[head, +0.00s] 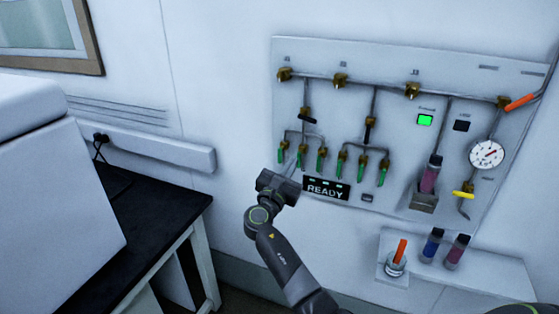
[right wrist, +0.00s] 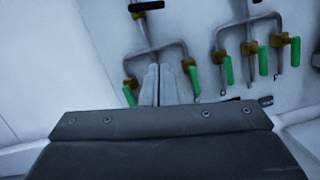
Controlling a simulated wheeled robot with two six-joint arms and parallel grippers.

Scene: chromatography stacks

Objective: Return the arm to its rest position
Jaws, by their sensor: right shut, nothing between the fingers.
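My right arm reaches up from the bottom of the head view. Its gripper (head: 291,166) is in front of the wall panel (head: 400,75), just below the left group of green-handled valves (head: 301,157) and left of the READY display (head: 326,189). In the right wrist view the two grey fingers (right wrist: 157,86) are together and empty. They point at the panel between green handles; I cannot tell whether they touch it. My left gripper is not in view.
A shelf (head: 480,268) at lower right holds two capped vials (head: 444,248) and a cup with an orange stick (head: 399,253). A dark bench (head: 150,215) with a white machine (head: 50,180) stands left. A pressure gauge (head: 487,154) and green light (head: 425,120) are on the panel.

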